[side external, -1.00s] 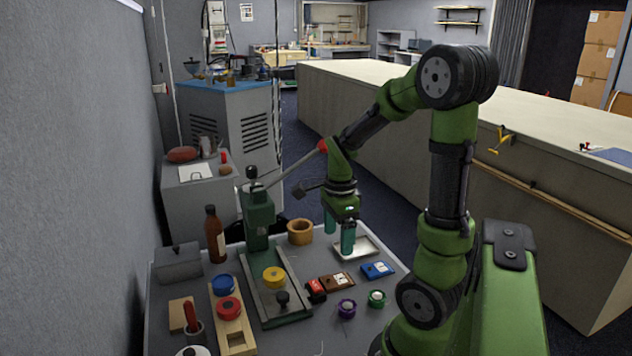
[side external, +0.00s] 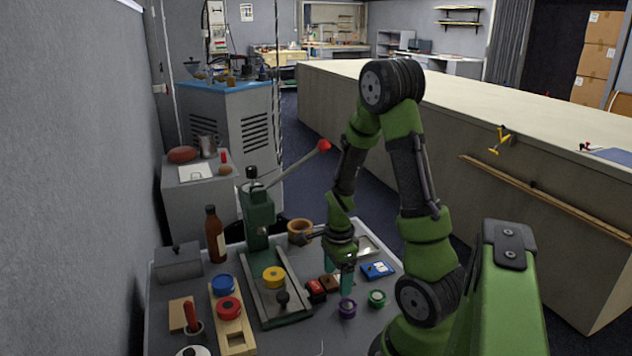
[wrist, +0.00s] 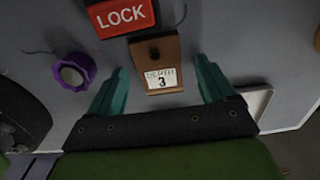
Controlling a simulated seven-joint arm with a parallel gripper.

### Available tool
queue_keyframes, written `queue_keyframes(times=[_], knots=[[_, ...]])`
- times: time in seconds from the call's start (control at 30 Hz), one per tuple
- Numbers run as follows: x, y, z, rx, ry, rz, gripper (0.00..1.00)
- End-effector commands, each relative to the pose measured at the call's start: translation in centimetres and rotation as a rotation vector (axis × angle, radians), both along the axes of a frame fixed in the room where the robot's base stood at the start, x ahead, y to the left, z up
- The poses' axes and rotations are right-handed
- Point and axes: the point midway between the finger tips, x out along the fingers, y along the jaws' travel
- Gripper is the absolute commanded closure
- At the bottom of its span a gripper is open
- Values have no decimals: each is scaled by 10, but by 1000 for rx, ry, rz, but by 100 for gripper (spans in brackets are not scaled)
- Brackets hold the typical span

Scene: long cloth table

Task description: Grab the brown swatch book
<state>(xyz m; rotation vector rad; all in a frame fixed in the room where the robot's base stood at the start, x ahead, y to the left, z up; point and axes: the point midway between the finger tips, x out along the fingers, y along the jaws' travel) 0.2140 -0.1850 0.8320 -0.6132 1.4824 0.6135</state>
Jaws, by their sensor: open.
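The brown swatch book (wrist: 171,47) lies flat on the grey table, with a white label marked 3 at its near end in the wrist view. In the side view the brown swatch book (side external: 327,282) is partly hidden by my gripper (side external: 338,276). In the wrist view my gripper (wrist: 161,66) is open, one teal finger on each side of the book's labelled end, with gaps on both sides. Nothing is held. Exact fingertip height above the table is hard to tell.
A red LOCK block (wrist: 121,16) sits close against the book's far end. A purple-rimmed knob (side external: 347,308), green-rimmed knob (side external: 377,298) and blue book (side external: 377,270) lie nearby. A shallow tray (side external: 369,246) is behind. The green press (side external: 259,222) stands left.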

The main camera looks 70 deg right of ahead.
Motion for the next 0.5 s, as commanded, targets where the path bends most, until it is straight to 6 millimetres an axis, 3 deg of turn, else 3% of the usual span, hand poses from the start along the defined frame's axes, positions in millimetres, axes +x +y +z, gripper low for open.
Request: queue_keyframes(times=[0.13, 0.5], knots=[[0, 0, 0, 0, 0, 0, 19], [0, 0, 1, 0, 0, 1, 75]])
